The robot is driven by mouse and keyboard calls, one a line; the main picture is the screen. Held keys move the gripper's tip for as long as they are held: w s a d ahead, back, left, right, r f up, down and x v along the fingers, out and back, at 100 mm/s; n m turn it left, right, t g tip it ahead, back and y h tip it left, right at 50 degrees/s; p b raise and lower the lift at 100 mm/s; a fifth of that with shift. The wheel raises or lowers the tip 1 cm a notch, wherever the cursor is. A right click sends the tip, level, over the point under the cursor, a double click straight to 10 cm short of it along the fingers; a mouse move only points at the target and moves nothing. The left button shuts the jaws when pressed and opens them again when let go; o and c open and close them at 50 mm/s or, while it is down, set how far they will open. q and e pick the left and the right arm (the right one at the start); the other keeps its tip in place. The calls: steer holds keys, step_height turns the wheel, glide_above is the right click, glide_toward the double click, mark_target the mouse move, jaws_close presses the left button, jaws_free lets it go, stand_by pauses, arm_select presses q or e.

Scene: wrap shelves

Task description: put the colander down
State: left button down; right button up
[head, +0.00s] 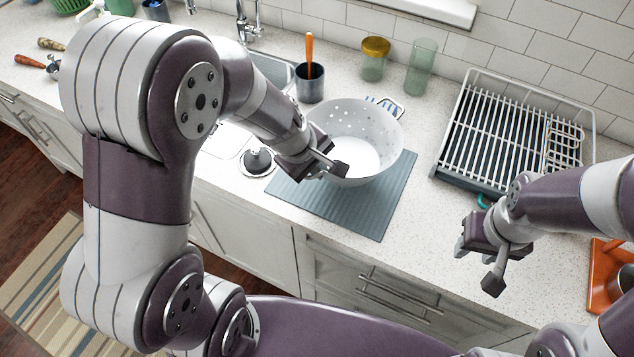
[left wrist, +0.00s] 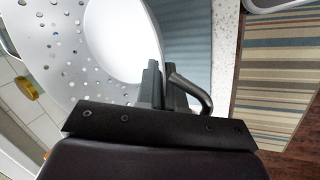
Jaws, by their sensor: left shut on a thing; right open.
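The white colander (head: 362,137), a bowl with small round holes, is in the middle of the head view, over the blue-grey ribbed mat (head: 388,208). My left gripper (head: 332,167) is shut on its near-left side at the rim or handle. In the left wrist view, the colander (left wrist: 88,62) fills the upper left and the fingers (left wrist: 165,88) close by a curved grey handle. The colander looks upright; whether its base touches the mat cannot be told, as the bowl hides it. My right gripper (head: 477,262) is open and empty in front of the counter at the right.
A white dish rack (head: 449,135) stands at the right back. The sink (head: 272,68) is behind left. An orange tray (head: 598,275) is far right.

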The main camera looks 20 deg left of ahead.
arm_select(q)
steer(key=f, duration=0.1)
steer(key=f+b, duration=0.1)
steer(key=w+f, duration=0.1)
steer(key=f, duration=0.1)
steer(key=shift+a+b, duration=0.35)
steer(key=shift+b, duration=0.05)
steer(key=shift+s+f, duration=0.1)
steer(key=shift+f, duration=0.15)
arm_select(e)
step_height(320, 180, down, 2)
steer(key=shift+w, duration=0.1)
arm_select(q)
steer(key=shift+f, duration=0.15)
arm_select(e)
steer(key=shift+f, duration=0.2)
arm_select(q)
steer(key=c, duration=1.3)
jaws_free()
steer(key=shift+o, duration=0.2)
arm_select(e)
steer(key=shift+r, duration=0.15)
